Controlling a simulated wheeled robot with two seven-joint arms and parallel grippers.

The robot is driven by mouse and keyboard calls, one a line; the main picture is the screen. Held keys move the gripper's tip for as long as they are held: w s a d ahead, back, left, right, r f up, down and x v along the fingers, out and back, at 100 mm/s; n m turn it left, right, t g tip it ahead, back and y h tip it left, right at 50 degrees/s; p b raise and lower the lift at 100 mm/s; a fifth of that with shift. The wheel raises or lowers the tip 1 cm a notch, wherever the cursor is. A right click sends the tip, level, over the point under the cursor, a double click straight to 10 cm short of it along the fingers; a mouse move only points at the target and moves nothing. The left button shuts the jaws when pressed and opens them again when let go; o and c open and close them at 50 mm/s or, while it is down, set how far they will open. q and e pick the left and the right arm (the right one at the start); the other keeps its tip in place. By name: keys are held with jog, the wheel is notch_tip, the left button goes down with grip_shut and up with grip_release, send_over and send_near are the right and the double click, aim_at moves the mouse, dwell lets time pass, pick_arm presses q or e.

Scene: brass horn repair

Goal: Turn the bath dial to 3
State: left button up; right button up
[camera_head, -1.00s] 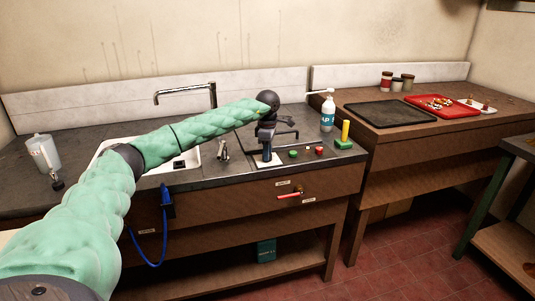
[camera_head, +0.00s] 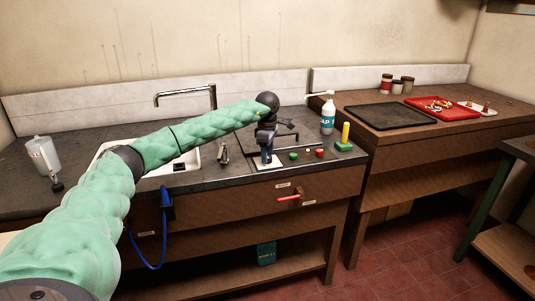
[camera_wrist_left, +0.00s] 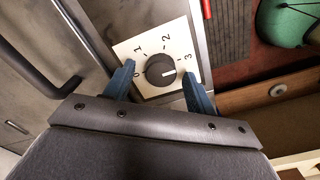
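The bath dial (camera_wrist_left: 161,70) is a dark round knob on a white plate (camera_wrist_left: 150,92) marked 0, 1, 2 and 3, seen in the left wrist view. Its white pointer line points right, towards the side with the 3, a little below the numeral. My left gripper (camera_wrist_left: 159,90) is open, with one blue finger on each side of the knob. Gaps show between the fingers and the knob. In the head view, my left gripper (camera_head: 266,159) points down over the white plate (camera_head: 263,167) on the counter, and the knob cannot be made out.
A sink (camera_head: 180,164) with a tap (camera_head: 187,93) lies left of the gripper. Small buttons (camera_head: 319,153), a green block with a yellow post (camera_head: 344,145) and a white bottle (camera_head: 327,117) stand to the right. A red-handled valve (camera_head: 289,198) sits on the counter front.

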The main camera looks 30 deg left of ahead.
pick_arm(q)
jog(key=shift+r, duration=0.4)
notch_tip(320, 180, up, 6)
jog(key=shift+f+b, duration=0.1)
jog(key=shift+b, duration=0.55)
jog(key=shift+r, duration=0.5)
pick_arm(e)
jog(key=a+f, duration=0.1)
jog(key=f, duration=0.1)
jog(key=shift+w+a+f, duration=0.1)
jog(key=shift+a+f, duration=0.2)
jog(key=shift+a, duration=0.1)
jog(key=shift+r, duration=0.1)
